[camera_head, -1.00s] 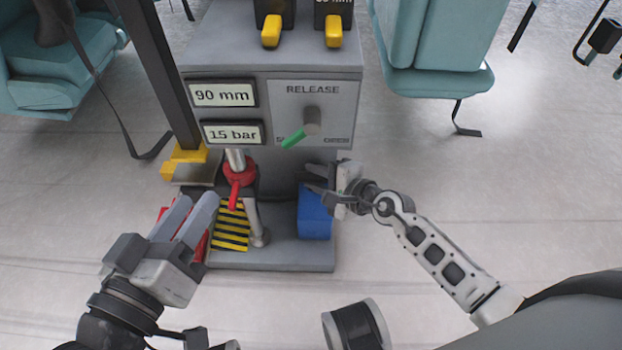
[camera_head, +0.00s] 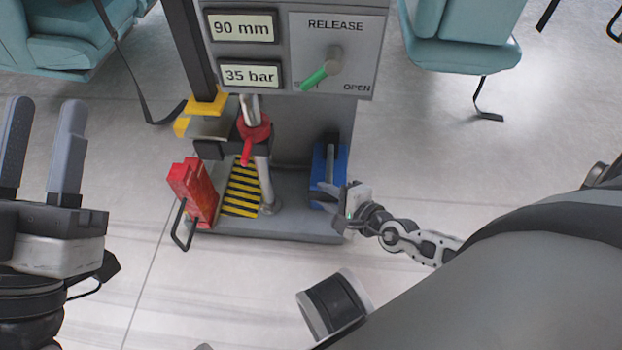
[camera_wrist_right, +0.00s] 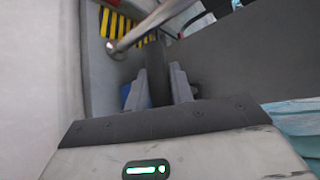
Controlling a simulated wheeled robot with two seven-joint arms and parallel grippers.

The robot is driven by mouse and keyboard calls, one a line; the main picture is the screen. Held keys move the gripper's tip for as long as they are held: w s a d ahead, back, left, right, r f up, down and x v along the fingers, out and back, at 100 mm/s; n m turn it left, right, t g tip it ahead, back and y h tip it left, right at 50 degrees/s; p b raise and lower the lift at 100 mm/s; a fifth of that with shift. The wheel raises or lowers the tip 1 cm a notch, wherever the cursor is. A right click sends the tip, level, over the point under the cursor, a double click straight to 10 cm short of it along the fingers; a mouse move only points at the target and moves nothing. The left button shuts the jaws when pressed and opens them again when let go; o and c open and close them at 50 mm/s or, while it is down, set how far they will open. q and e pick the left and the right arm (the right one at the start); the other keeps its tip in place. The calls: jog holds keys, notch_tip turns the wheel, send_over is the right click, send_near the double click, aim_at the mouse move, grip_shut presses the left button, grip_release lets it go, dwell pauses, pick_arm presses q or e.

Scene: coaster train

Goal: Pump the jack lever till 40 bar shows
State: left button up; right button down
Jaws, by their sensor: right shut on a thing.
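The pressure display (camera_head: 250,74) on the grey machine reads 35 bar. The jack lever is a dark bar (camera_head: 330,150) at the blue jack pump (camera_head: 319,165), low on the machine's right side. My right gripper (camera_head: 330,194) is down at the lever, shut on it. In the right wrist view the dark lever bar (camera_wrist_right: 157,72) stands between the two fingers of the right gripper (camera_wrist_right: 158,92). The fingers and hand hide part of the blue pump. My left gripper (camera_head: 42,110) is open and empty at the left edge, away from the machine.
Above the pressure display, another display (camera_head: 240,27) reads 90 mm. A green-handled release knob (camera_head: 325,68) sits right of them. Teal seats (camera_head: 460,50) stand behind.

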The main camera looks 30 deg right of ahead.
pick_arm(q)
jog(key=shift+s+a+r, duration=0.15)
jog(key=shift+a+r, duration=0.05)
jog(key=shift+a, duration=0.05)
pick_arm(e)
jog(key=shift+s+d+f, duration=0.15)
jog(key=shift+f, duration=0.35)
jog(key=c, duration=1.2)
grip_release()
pick_arm(q)
jog(key=shift+d, duration=0.1)
pick_arm(e)
jog(key=shift+r, duration=0.15)
